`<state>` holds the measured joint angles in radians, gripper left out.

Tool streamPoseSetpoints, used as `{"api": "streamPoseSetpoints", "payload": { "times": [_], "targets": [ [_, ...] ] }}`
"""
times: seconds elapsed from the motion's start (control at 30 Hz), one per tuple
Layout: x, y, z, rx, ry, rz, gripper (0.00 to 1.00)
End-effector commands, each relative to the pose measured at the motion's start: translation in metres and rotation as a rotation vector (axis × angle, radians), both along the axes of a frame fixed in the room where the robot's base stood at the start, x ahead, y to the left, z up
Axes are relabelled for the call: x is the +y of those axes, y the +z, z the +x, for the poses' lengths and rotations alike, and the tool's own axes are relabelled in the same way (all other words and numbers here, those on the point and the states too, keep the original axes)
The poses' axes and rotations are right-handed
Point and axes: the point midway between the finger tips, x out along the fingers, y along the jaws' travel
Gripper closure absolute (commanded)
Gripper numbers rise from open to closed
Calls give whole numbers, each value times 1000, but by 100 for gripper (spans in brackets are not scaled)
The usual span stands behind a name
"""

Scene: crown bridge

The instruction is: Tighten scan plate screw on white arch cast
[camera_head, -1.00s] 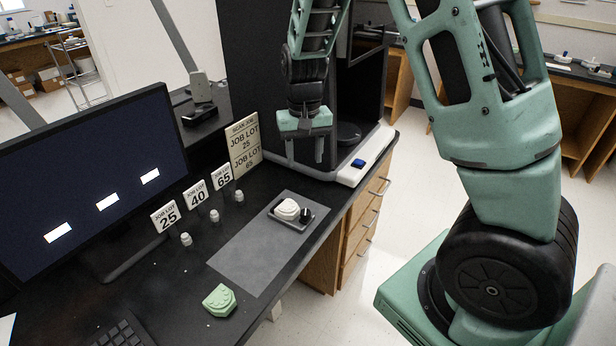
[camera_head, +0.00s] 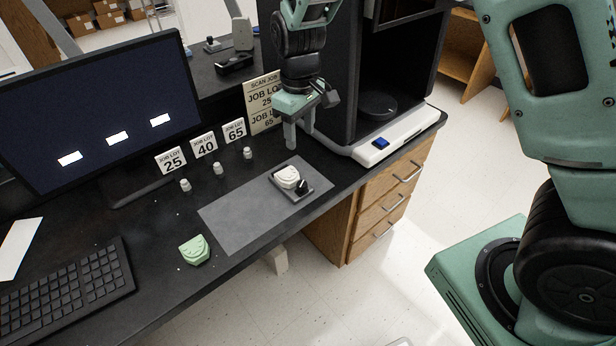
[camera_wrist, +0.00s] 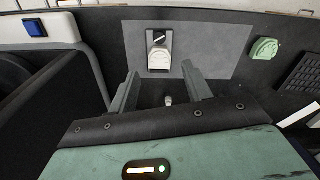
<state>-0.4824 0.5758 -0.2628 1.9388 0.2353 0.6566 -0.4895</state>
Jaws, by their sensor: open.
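The white arch cast (camera_head: 287,177) sits on a small dark scan plate (camera_head: 304,194) on the grey mat. A black screw knob (camera_head: 301,185) stands at the plate's near right corner, beside the cast. In the wrist view the cast (camera_wrist: 158,56) and the knob (camera_wrist: 159,37) show beyond my fingers.
A green arch cast (camera_head: 194,250) lies left of the grey mat (camera_head: 232,218). Several small pale pieces (camera_head: 218,168) stand by the job lot cards (camera_head: 204,146). The black scanner with a white base (camera_head: 392,142) stands right of my gripper. A monitor (camera_head: 95,115) and keyboard (camera_head: 65,290) fill the left.

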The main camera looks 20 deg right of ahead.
Motion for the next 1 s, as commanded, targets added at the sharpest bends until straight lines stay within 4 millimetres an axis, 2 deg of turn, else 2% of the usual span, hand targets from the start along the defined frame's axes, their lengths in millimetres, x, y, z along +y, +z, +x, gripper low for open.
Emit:
{"api": "streamPoseSetpoints", "payload": {
  "times": [0.6,0.8,1.0],
  "targets": [
    [-2,-124,-1,3,-5,-2,51],
    [-1,-149,0,1,-4,-2,51],
    [-1,-158,0,-1,-5,-1,51]
  ]
}}
